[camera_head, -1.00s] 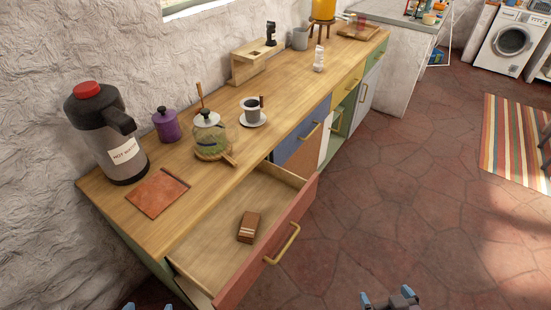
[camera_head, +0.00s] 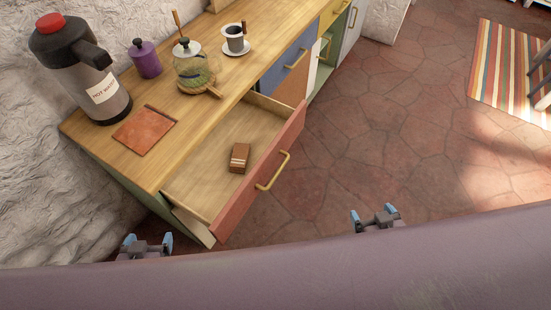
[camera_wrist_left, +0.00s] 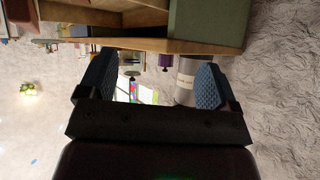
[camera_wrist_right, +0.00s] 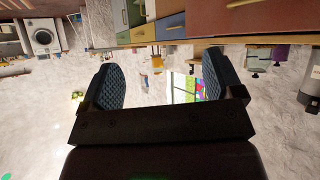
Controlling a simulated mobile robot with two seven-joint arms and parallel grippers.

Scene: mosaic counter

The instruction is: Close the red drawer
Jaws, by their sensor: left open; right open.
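The red drawer (camera_head: 263,176) is pulled out from the wooden counter, with its gold handle (camera_head: 273,171) on the front face. A small brown box (camera_head: 239,157) with pale stripes lies inside it. My left gripper (camera_head: 147,242) is open and empty, low and to the left of the drawer's near corner. My right gripper (camera_head: 376,216) is open and empty over the floor, to the right of the drawer front and apart from it. Both open jaws also show in the left wrist view (camera_wrist_left: 152,85) and the right wrist view (camera_wrist_right: 163,85).
On the counter (camera_head: 187,112) stand a large flask (camera_head: 85,70), a purple jar (camera_head: 145,60), a glass teapot (camera_head: 197,72) on a board and a cup (camera_head: 235,40) on a saucer. A reddish square mat (camera_head: 144,129) lies near the flask. Stone floor right of the drawer is clear.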

